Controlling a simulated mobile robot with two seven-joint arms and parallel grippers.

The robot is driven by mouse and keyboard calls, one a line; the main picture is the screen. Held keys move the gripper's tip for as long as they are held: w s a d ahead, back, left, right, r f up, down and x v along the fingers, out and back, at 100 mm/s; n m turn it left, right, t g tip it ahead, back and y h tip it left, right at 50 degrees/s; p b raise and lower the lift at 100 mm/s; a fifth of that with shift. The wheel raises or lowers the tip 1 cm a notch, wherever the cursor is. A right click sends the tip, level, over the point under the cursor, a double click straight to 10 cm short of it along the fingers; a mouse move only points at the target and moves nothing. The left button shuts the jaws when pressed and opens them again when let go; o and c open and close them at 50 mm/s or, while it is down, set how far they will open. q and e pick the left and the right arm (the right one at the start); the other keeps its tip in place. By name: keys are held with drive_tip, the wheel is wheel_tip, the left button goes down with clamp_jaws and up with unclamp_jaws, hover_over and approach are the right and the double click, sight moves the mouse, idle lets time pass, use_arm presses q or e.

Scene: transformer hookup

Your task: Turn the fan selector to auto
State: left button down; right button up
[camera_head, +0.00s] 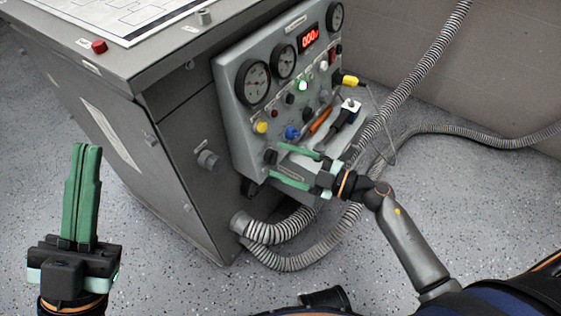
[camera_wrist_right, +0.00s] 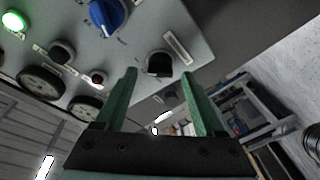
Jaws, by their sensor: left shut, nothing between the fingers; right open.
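The control panel (camera_head: 243,135) of the grey cabinet carries several knobs; their labels are too small to read, so I cannot tell for sure which is the fan selector. A black knob (camera_head: 270,156) sits low on the panel, below a blue knob (camera_head: 292,133). My right gripper (camera_head: 277,161) is open, its green fingers reaching toward the black knob. In the right wrist view the black knob (camera_wrist_right: 159,63) lies between and beyond the open fingertips (camera_wrist_right: 158,76); contact cannot be told. My left gripper (camera_head: 86,150) is shut and empty, pointing up, away from the panel.
The panel also has gauges (camera_head: 253,82), a red display (camera_head: 308,39), a lit green lamp (camera_head: 303,85) and a yellow knob (camera_head: 261,127). A tray with tools (camera_head: 322,122) juts out right of the blue knob. Corrugated hoses (camera_head: 280,232) run below and right. Floor at left is clear.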

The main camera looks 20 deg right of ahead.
drive_tip(key=shift+w+a, duration=0.45)
clamp_jaws()
idle(0.4)
